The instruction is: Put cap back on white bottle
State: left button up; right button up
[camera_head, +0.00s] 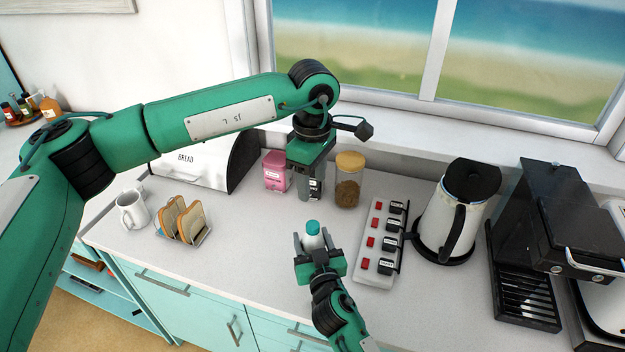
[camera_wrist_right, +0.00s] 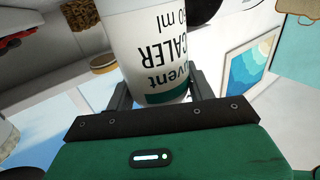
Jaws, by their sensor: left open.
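The white bottle (camera_head: 314,241) stands upright in my right gripper (camera_head: 319,250), near the counter's front edge. A teal cap (camera_head: 312,227) shows on top of the bottle; I cannot tell how firmly it sits. In the right wrist view the bottle (camera_wrist_right: 145,45) has dark "SCALER" lettering and a green band, and the fingers lie on both sides of it. My left gripper (camera_head: 311,190) is open and points down, behind and above the bottle, apart from the cap. The left fingertips are hard to make out against the things behind them.
A toast rack (camera_head: 184,222) and a mug (camera_head: 131,210) stand at left. A bread box (camera_head: 190,165), pink tin (camera_head: 275,172) and cork-lidded jar (camera_head: 348,180) are at the back. A switch panel (camera_head: 378,240), kettle (camera_head: 455,210) and coffee machine (camera_head: 550,230) stand at right.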

jog(key=o, duration=0.4)
jog(key=shift+s, duration=0.1)
jog(key=shift+s+f, duration=0.15)
jog(key=shift+s, duration=0.1)
pick_arm(q)
notch_tip(320, 180, down, 4)
jog(key=b, duration=0.4)
jog(key=shift+f, duration=0.1)
pick_arm(e)
jog(key=v, duration=1.3)
jog(key=shift+s, duration=0.1)
